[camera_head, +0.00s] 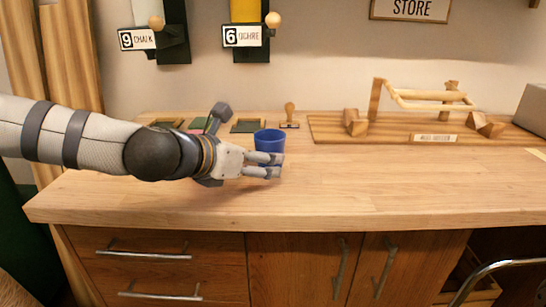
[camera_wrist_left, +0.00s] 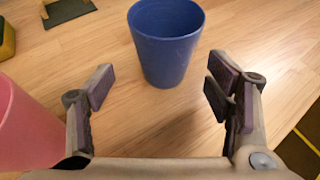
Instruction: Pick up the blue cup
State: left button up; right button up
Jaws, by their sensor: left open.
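The blue cup (camera_head: 269,141) stands upright on the wooden table, near its middle in the head view. In the left wrist view the blue cup (camera_wrist_left: 166,42) is just ahead of the fingertips, a little above the gap between them in the picture. My left gripper (camera_head: 270,165) reaches in from the left and hides the lower part of the cup in the head view. In the left wrist view my left gripper (camera_wrist_left: 158,90) is open, its fingers apart with nothing between them. My right gripper is not in view.
A pink cup (camera_wrist_left: 25,125) stands close to the left finger in the wrist view. Behind the blue cup are a stamp (camera_head: 290,114) and dark flat pads (camera_head: 246,126). A wooden rack on a board (camera_head: 380,133) stands to the right. The table's front right is clear.

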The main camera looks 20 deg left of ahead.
aim_at(266, 140)
pick_arm(q)
jog(key=x, duration=0.5)
jog(key=shift+w+d+r+b, duration=0.1)
jog(key=shift+d+r+b, duration=0.05)
jog(key=shift+d+b, duration=0.2)
jog(key=shift+r, duration=0.1)
jog(key=c, duration=1.3)
jog(key=shift+o, duration=0.2)
